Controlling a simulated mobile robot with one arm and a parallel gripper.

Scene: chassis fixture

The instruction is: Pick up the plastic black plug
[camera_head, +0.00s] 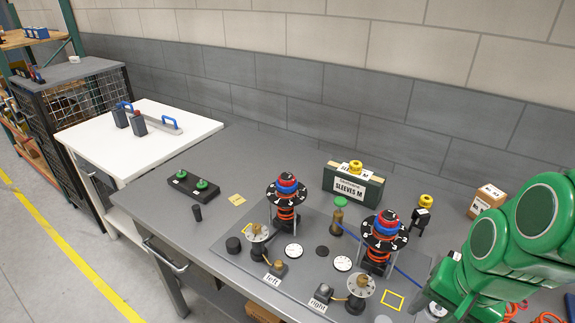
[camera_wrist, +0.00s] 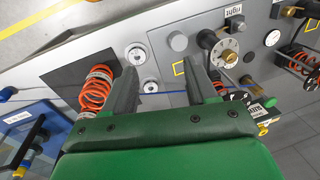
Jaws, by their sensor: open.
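I cannot tell for sure which part is the plastic black plug. A small upright black cylinder (camera_head: 197,212) stands on the bare grey table (camera_head: 165,213), in front of the black tray with green knobs. A wider, short black round piece (camera_head: 233,244) sits at the left edge of the fixture plate, and a flat black disc (camera_head: 322,251) lies near its middle. My gripper (camera_wrist: 164,82) is open and empty in the wrist view, fingers apart above the table at the right part of the bench. In the head view my green arm is at the far right, well away from these pieces.
The fixture plate (camera_head: 300,287) carries two red-orange spring towers (camera_head: 286,200), dials, and labels "left" and "right". Behind stand a "SLEEVES M" box (camera_head: 352,187) and a cardboard box (camera_head: 487,200). A black tray with green knobs (camera_head: 193,187) lies left. The back-left table area is clear.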

